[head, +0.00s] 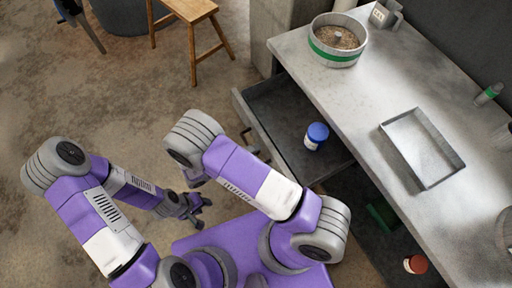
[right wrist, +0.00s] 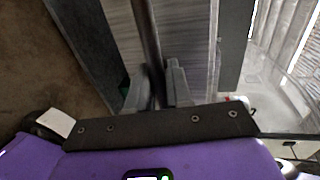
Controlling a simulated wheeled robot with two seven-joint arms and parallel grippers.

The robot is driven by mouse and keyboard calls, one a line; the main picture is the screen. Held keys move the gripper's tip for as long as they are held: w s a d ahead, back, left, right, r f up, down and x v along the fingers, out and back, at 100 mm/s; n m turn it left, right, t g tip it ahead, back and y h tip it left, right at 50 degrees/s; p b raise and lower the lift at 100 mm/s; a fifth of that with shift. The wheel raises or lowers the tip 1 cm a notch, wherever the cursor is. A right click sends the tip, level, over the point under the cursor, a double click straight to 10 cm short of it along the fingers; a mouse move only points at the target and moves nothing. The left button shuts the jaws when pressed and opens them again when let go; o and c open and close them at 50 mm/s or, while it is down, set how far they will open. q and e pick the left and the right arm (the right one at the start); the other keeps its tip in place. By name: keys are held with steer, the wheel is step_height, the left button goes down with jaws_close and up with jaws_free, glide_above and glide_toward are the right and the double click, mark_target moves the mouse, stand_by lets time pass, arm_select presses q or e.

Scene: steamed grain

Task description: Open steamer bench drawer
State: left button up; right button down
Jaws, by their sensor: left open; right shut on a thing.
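The steamer bench drawer (head: 273,110) stands pulled out from under the bench (head: 345,95). Its dark inside shows, with a blue-lidded jar (head: 316,136) in it. In the right wrist view my right gripper (right wrist: 157,84) has its two fingers on either side of the dark bar handle (right wrist: 148,32), shut on it, in front of the drawer's front panel (right wrist: 187,35). In the head view my right arm hides that gripper and part of the drawer front. My left gripper (head: 192,208) is open and empty, low over the floor, away from the drawer.
On the bench top stand a green-banded round pan of grain (head: 337,42), a metal tray (head: 422,148) and a grey jug (head: 385,14). Below are a green item (head: 383,214) and a red-lidded jar (head: 415,264). A wooden stool (head: 190,12) stands behind on open floor.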

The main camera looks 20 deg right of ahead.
steer(key=c, duration=1.2)
jaws_free()
